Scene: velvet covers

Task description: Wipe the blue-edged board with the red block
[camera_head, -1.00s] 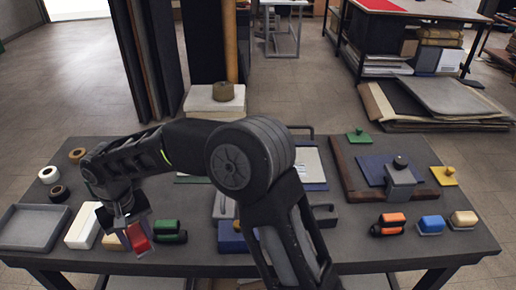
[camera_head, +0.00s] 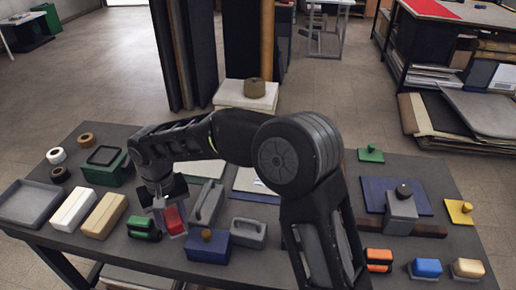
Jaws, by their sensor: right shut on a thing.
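My right gripper (camera_head: 172,218) is shut on the red block (camera_head: 174,218) and holds it over the left-middle of the table, close to a green-and-black block (camera_head: 143,228). Whether the red block touches anything below is hard to tell. A pale board with a blue edge (camera_head: 258,190) lies at the middle of the table. My right arm's elbow hides its right part. A grey handled tool (camera_head: 207,204) stands between the red block and this board. My left gripper is out of view.
A blue box (camera_head: 208,247) and a grey handled block (camera_head: 248,233) stand in front of the board. A green-edged pale board (camera_head: 208,170) lies behind. Cream and tan blocks (camera_head: 104,214) and a grey tray (camera_head: 32,203) are at left; a blue panel (camera_head: 420,190) is at right.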

